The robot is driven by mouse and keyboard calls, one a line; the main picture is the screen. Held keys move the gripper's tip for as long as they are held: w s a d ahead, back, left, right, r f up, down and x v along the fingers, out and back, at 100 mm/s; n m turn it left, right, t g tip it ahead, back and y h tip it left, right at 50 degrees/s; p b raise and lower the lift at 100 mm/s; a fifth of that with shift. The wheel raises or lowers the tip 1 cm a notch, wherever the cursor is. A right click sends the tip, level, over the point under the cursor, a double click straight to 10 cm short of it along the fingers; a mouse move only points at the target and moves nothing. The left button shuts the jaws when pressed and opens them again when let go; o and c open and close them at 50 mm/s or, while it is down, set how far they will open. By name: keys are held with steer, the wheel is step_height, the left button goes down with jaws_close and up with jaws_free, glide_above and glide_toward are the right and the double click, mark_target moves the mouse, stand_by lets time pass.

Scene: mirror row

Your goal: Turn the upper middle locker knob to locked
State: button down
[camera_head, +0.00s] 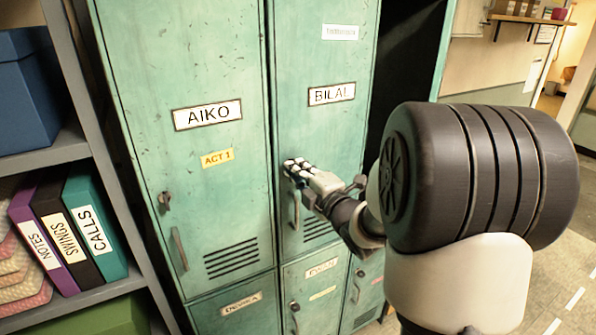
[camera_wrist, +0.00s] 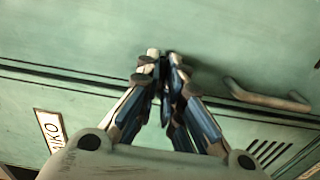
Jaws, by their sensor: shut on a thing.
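The upper middle locker (camera_head: 318,60) is green, labelled BILAL, and its door is closed. My gripper (camera_head: 296,168) is at the left side of this door, just above the door's handle (camera_head: 295,210). Its fingers are shut on the locker's knob, which they hide in both views, so I cannot tell which way the knob points. In the wrist view the fingertips (camera_wrist: 163,60) come together against the green door, and the handle (camera_wrist: 268,97) lies to their right.
The AIKO locker (camera_head: 185,70) at left has its own knob (camera_head: 165,199) and handle. Lower lockers (camera_head: 235,313) sit beneath. A dark open space (camera_head: 402,60) is right of the BILAL door. A shelf with binders (camera_head: 90,225) and a blue box (camera_head: 30,95) stands at far left.

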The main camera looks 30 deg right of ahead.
steer(key=shift+m, duration=8.8)
steer(key=c, duration=1.8)
jaws_free()
steer(key=shift+o, duration=0.4)
